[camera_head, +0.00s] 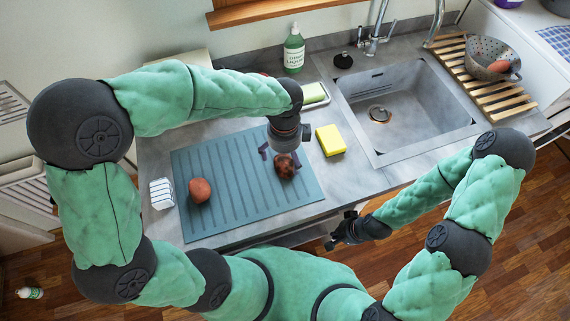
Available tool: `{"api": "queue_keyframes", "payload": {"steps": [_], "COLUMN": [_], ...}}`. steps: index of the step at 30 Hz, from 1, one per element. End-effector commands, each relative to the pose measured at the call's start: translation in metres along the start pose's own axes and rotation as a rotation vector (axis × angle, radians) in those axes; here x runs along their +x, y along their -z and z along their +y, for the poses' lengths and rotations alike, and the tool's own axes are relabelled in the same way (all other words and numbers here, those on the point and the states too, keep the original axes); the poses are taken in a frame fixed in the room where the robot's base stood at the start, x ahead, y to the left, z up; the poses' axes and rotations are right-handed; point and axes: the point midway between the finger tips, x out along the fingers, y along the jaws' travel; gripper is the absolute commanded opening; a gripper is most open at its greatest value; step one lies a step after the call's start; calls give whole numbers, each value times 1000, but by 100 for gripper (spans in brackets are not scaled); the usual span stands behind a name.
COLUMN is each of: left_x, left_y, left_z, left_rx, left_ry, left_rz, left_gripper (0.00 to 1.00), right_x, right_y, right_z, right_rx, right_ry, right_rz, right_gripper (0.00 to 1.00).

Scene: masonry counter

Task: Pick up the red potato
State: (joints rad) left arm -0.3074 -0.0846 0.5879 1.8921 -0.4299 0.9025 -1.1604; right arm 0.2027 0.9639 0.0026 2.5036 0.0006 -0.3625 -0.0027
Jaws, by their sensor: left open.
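A smooth reddish potato (200,190) lies on the left part of the blue-grey ribbed mat (230,202). A darker, mottled red-brown round item (286,170) lies near the mat's right side. My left gripper (280,157) points down at this darker item, open, with its fingers close to the item's upper part. I cannot tell whether they touch it. The reddish potato is well to the left of this gripper. My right gripper (338,240) is low in front of the counter edge, away from both items, and its finger opening is too small to make out.
A yellow sponge (330,140) lies right of the mat, before the sink (400,105). A white rack (162,193) stands at the mat's left edge. A green soap bottle (294,50) stands behind. A colander (490,57) with a reddish item sits on a wooden rack (512,103).

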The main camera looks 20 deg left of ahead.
Motion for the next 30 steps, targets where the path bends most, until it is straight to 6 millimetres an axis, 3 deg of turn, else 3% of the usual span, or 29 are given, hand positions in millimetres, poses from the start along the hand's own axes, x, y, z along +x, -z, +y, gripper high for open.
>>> {"api": "queue_keyframes", "payload": {"steps": [12, 19, 20, 27, 30], "left_x": [50, 50, 50, 50, 50], "left_y": [0, 0, 0, 0, 0], "left_z": [-1, -1, -1, -1, -1], "left_rx": [0, 0, 0, 0, 0], "left_ry": [-2, 0, 0, -1, 0], "left_rz": [0, 0, 0, 0, 0], "left_gripper": [93, 93, 90, 25, 24], "right_x": [21, 20, 20, 20, 20], "right_y": [1, 1, 1, 1, 1], "right_z": [7, 7, 7, 7, 7], "right_rx": [0, 0, 0, 0, 0], "right_ry": [0, 0, 0, 0, 0], "right_rz": [1, 1, 1, 1, 1], "right_gripper": [0, 0, 0, 0, 0]}}
